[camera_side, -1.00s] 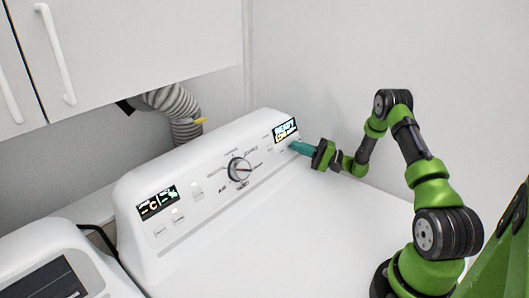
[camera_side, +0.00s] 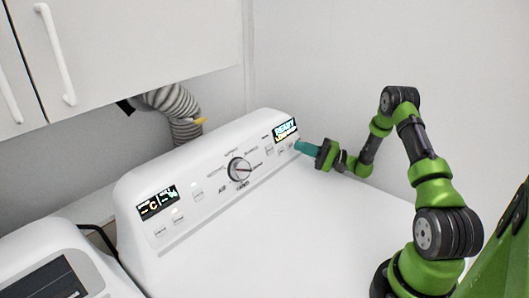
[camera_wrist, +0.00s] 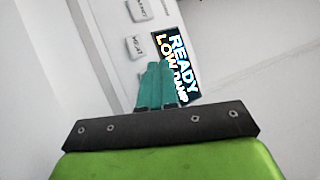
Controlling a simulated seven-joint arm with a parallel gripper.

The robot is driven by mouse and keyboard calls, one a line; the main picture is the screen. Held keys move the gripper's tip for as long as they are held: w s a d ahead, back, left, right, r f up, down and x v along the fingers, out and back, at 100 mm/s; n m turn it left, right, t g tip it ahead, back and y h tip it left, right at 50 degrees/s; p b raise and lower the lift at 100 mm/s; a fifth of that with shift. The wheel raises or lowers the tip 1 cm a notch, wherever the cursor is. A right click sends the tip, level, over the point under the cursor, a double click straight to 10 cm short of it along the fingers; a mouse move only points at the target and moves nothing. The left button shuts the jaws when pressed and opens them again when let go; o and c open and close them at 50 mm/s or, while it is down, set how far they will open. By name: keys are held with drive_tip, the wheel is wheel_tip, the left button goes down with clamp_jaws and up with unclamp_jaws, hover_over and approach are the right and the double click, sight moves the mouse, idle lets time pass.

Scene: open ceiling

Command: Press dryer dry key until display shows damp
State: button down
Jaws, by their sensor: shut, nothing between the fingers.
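The white dryer's control panel (camera_side: 214,190) slopes across the middle of the side view. Its right-end display (camera_side: 285,130) is lit, and in the wrist view the display (camera_wrist: 178,68) reads "READY" above a line that looks like "LOW DAMP". Small keys (camera_side: 269,151) sit below the display. Two keys (camera_wrist: 134,47) show in the wrist view; their labels are hard to read. My gripper (camera_side: 297,146) is shut and empty, its teal fingertips just in front of the keys at the right end. In the wrist view the fingertips (camera_wrist: 157,66) overlap the display's edge; contact cannot be told.
A round dial (camera_side: 239,169) sits mid-panel, with a second display (camera_side: 158,201) and more keys at the left. A ribbed hose (camera_side: 176,108) and white cupboard (camera_side: 130,50) are behind. Another white appliance (camera_side: 50,262) stands at the left. The dryer top (camera_side: 300,235) is clear.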

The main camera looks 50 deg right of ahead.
drive_tip(key=s, duration=0.1)
drive_tip(key=s+r, duration=0.1)
drive_tip(key=s, duration=0.2)
drive_tip(key=shift+s+r, duration=0.3)
drive_tip(key=shift+r, duration=0.05)
idle(1.4)
